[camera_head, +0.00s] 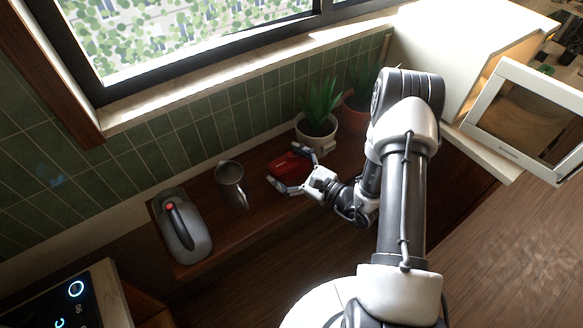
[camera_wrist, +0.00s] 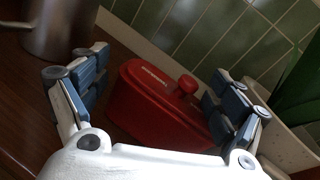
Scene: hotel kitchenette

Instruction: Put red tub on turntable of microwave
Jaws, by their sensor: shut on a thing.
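The red tub (camera_head: 289,165) sits on the dark wooden counter near the tiled wall. In the wrist view the tub (camera_wrist: 150,106) has a lid with a round knob and stands between my fingers. My gripper (camera_head: 288,169) is shut on the tub, with one finger on each side; it also shows in the wrist view (camera_wrist: 160,100). I cannot tell whether the tub is lifted off the counter. The white microwave (camera_head: 440,50) stands at the upper right with its door (camera_head: 525,115) swung open. Its turntable is not clearly visible.
A metal mug (camera_head: 230,184) and a grey kettle (camera_head: 183,232) stand left of the tub. A potted plant in a white pot (camera_head: 317,132) is just behind it, and another in a terracotta pot (camera_head: 354,117) is farther right. The open door juts out over the floor.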

